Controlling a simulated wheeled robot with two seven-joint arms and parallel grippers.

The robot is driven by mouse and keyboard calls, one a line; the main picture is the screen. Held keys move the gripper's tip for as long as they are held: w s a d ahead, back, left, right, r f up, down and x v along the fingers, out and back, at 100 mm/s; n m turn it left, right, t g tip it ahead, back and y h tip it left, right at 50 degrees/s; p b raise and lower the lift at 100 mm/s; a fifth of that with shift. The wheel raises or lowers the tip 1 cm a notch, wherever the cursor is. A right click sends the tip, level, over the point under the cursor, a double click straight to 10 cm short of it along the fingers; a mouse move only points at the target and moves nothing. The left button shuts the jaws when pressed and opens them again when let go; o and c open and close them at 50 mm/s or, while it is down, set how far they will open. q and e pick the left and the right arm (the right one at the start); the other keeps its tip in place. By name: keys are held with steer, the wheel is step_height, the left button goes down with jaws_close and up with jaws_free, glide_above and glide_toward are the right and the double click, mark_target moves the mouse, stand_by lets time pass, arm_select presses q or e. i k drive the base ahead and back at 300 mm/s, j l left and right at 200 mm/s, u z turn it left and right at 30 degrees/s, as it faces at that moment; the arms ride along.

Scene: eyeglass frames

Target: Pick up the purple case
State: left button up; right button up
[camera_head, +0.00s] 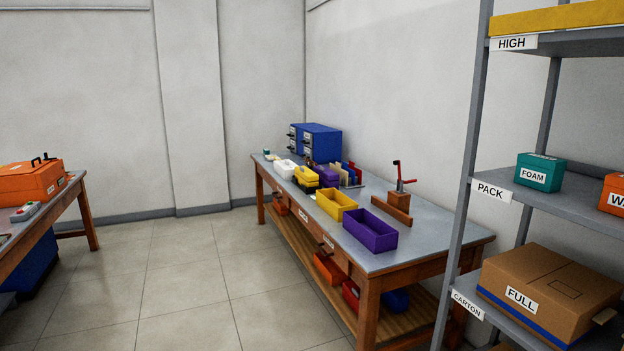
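Two purple things are on the grey-topped workbench (436,228). A small purple box-like case (327,177) sits mid-bench, just right of a yellow case (306,177); it is far off and its details are too small to tell. An open purple bin (371,238) stands at the near front edge of the bench. Neither of my grippers is in view, and nothing is seen touching the purple things.
A yellow bin (336,204), a white bin (285,168), a blue drawer cabinet (320,140) and a red-handled press (398,193) share the bench. A grey shelf rack (464,180) stands at the right, another bench (75,198) at left. Tiled floor (185,270) between is clear.

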mark_target(329, 178)
steer(key=i+j+u, duration=0.1)
steer(key=i+u, duration=0.15)
steer(key=i, duration=0.45)
steer(key=i+u, duration=0.15)
steer(key=i, duration=2.2)
steer(key=i+z, duration=0.1)
steer(key=i, duration=0.5)
steer(key=i+j+z, duration=0.15)
steer(key=i, duration=0.45)
steer(key=i+j+z, duration=0.1)
steer(key=i+j, duration=0.15)
steer(key=i, duration=0.35)
